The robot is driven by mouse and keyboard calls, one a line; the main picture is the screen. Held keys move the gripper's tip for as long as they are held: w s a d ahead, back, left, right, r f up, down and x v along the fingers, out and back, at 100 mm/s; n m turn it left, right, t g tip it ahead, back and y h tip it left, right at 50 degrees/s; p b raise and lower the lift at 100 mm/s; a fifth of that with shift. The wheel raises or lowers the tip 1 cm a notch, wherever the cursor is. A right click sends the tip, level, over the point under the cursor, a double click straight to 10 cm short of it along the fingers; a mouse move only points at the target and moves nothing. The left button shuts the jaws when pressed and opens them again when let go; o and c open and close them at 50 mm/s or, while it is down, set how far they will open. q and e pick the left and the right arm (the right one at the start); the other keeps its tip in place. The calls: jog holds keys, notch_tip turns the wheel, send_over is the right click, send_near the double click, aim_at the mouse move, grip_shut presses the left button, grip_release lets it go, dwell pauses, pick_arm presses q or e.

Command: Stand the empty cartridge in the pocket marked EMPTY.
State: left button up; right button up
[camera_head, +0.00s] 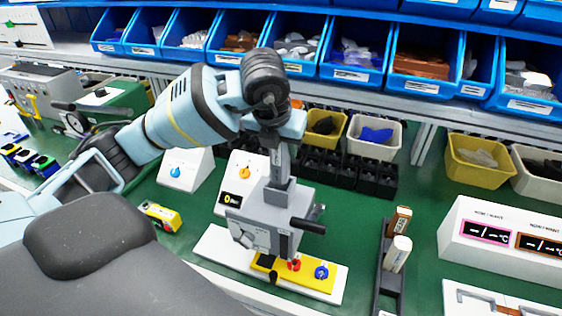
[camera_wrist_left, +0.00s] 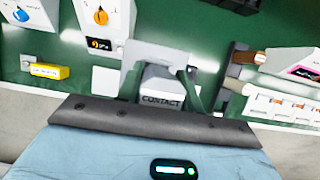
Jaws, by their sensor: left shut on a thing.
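My left gripper (camera_head: 278,190) points down at the middle of the bench, shut on a pale grey block. In the left wrist view the block (camera_wrist_left: 161,88) reads CONTACT and sits between the fingers. I cannot tell whether it is the cartridge. A dark rack (camera_head: 386,290) stands right of the gripper, with a brown-topped lettered cartridge (camera_head: 400,220) and a white cartridge (camera_head: 398,254) at it. The brown one also shows in the left wrist view (camera_wrist_left: 246,57). I cannot read a pocket mark EMPTY. My right gripper is not in view.
Below my gripper is a white base with a yellow panel (camera_head: 325,283) bearing red and blue knobs. White knob boxes (camera_head: 187,170) stand behind left. A white display box (camera_head: 480,245) stands right. Blue bins (camera_head: 345,58) line the back.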

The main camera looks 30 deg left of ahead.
pick_arm(q)
jog(key=shift+r, duration=1.95)
